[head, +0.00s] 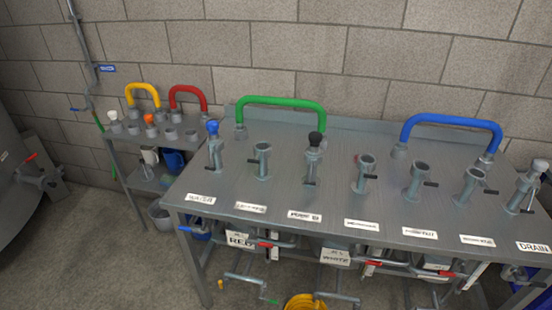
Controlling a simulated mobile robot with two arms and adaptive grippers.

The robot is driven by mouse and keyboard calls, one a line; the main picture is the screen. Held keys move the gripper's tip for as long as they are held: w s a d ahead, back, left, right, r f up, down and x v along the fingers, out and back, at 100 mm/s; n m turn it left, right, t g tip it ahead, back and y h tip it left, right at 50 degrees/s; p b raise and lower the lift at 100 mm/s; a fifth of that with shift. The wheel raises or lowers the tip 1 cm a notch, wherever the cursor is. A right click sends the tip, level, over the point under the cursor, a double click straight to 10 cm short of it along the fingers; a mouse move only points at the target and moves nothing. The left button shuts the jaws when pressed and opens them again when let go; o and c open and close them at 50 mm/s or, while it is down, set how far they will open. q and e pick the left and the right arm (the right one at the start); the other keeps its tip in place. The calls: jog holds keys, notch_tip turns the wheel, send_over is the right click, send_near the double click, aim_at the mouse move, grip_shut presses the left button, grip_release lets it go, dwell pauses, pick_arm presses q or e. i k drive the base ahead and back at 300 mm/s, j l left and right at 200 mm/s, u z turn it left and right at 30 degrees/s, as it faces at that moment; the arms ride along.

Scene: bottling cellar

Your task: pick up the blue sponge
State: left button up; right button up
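I cannot make out a blue sponge for certain. A blue object (173,161) sits on the lower shelf of the small side rack at the left, beside a white item (150,156); it is too small to tell what it is. Another blue shape (196,231) shows under the front left corner of the metal bench, partly hidden by its edge. Neither of my grippers is in view.
The metal bench (320,200) carries several upright pipe stubs with small valves, labels, a green hose (280,101) and a blue hose (452,120). Pipes with red handles run below its front. A yellow coil (304,302) lies low in front. The floor at left is open.

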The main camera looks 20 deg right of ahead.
aim_at(167, 179)
jog(key=i+j+z, duration=0.15)
jog(key=z, duration=0.6)
jog(key=i+j+z, duration=0.2)
jog(key=j, duration=0.35)
jog(key=i+j+z, duration=0.2)
jog(key=j, duration=0.35)
jog(key=j+z, duration=0.2)
jog(key=j, duration=0.35)
jog(key=i+j+z, duration=0.2)
jog(key=j, duration=0.4)
jog(key=k+l, duration=0.05)
jog(key=k, duration=0.05)
